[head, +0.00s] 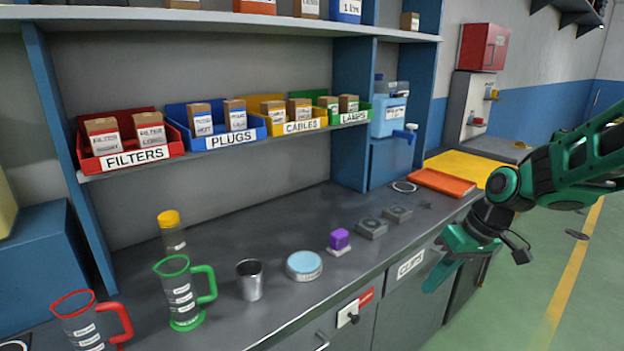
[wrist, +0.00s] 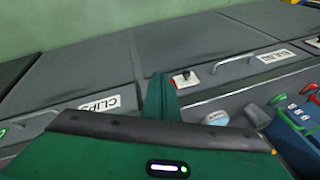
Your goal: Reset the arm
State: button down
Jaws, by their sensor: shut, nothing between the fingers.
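My green arm reaches in from the right of the head view. My gripper (head: 436,284) hangs in front of the counter edge, near the drawer labelled CLIPS (head: 411,264). It is shut and empty. In the wrist view, my gripper (wrist: 160,80) shows as a narrow green finger shape pointing at the grey cabinet fronts. It is apart from the counter items.
Labelled bins line the shelf above. Open floor (head: 530,270) lies at right.

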jog(key=s+d+r+m+g+h, duration=0.1)
jog(key=s+d+m, duration=0.4)
jog(key=s, duration=0.6)
jog(key=s+d+r+m+h, duration=0.1)
jog(key=s+d+m, duration=0.4)
jog(key=s, duration=0.7)
jog(key=shift+s+d+r+g+h, duration=0.2)
jog(key=shift+d+g+h, duration=0.2)
jog(key=shift+d+h, duration=0.6)
jog(key=shift+d, duration=0.1)
